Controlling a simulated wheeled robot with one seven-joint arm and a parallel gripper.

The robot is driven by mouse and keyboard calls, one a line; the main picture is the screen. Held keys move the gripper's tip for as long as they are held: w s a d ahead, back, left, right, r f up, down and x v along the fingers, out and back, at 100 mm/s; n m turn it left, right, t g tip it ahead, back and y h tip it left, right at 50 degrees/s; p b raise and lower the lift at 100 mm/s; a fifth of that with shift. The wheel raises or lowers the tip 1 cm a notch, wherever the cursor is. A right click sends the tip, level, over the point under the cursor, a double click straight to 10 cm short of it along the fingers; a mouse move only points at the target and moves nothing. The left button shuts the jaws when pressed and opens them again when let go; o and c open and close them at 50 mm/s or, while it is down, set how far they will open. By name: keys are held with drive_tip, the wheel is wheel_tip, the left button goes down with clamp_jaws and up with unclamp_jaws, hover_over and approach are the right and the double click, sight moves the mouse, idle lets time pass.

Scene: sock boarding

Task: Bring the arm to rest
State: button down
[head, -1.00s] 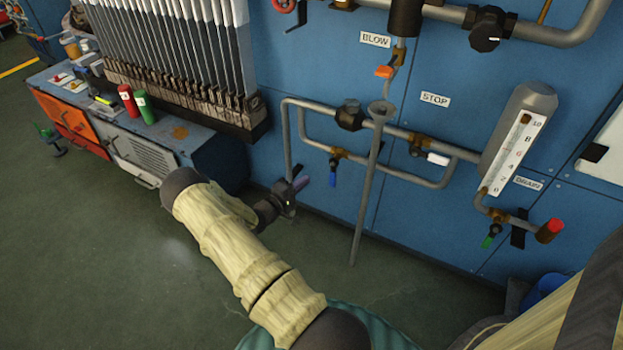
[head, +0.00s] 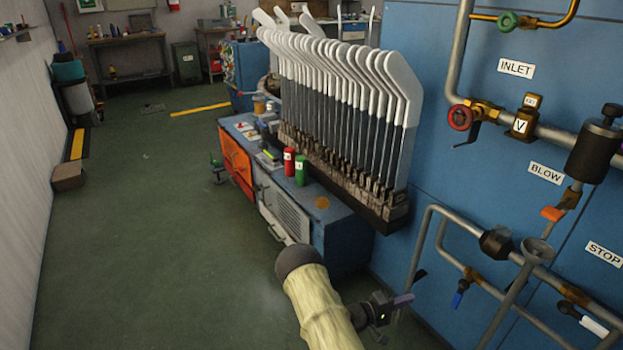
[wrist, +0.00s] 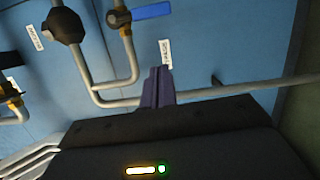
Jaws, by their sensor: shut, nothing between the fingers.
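My gripper (head: 403,299) is at the end of my cream-sleeved arm, low in the head view. Its purple fingers are shut with nothing between them. They are near the lower end of a thin grey pipe (head: 416,255) on the blue panel; I cannot tell whether they touch it. In the wrist view the closed fingers (wrist: 157,88) point at the blue panel, with a grey pipe close by. Most of my arm is out of the head view.
Pipes and valves cover the blue panel (head: 430,110) at right. Open green floor (head: 130,220) lies to the left.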

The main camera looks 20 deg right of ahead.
drive_tip(key=w+a+r+m+t+y, duration=0.2)
drive_tip(key=w+a+r+t+y, duration=0.25)
drive_tip(key=w+a+y, duration=0.3)
drive_tip(key=s+a+r+y, duration=0.2)
drive_tip(key=a+r+y, duration=0.55)
drive_tip(key=a, duration=0.35)
drive_tip(key=s+a+r+g+y, duration=0.1)
drive_tip(key=s+a+r, duration=0.25)
drive_tip(key=s, duration=0.35)
drive_tip(key=s+a+r+g+y+p, duration=0.1)
drive_tip(key=s+a+r, duration=0.25)
drive_tip(key=s, duration=0.25)
drive_tip(key=s+a+r+g+y, duration=0.1)
drive_tip(key=s+a+r, duration=0.1)
drive_tip(key=s+r, duration=0.4)
drive_tip(key=w+r+p+v, duration=0.1)
drive_tip(key=w+p+v, duration=0.2)
drive_tip(key=p+v, duration=1.5)
drive_tip(key=w+p+v, duration=0.4)
drive_tip(key=p+v, duration=1.4)
drive_tip(key=p, duration=0.2)
drive_tip(key=shift+w+d+r+n, duration=0.15)
drive_tip(key=shift+d+r+n, duration=0.1)
drive_tip(key=shift+r+n, duration=0.1)
drive_tip(key=shift+w, duration=0.1)
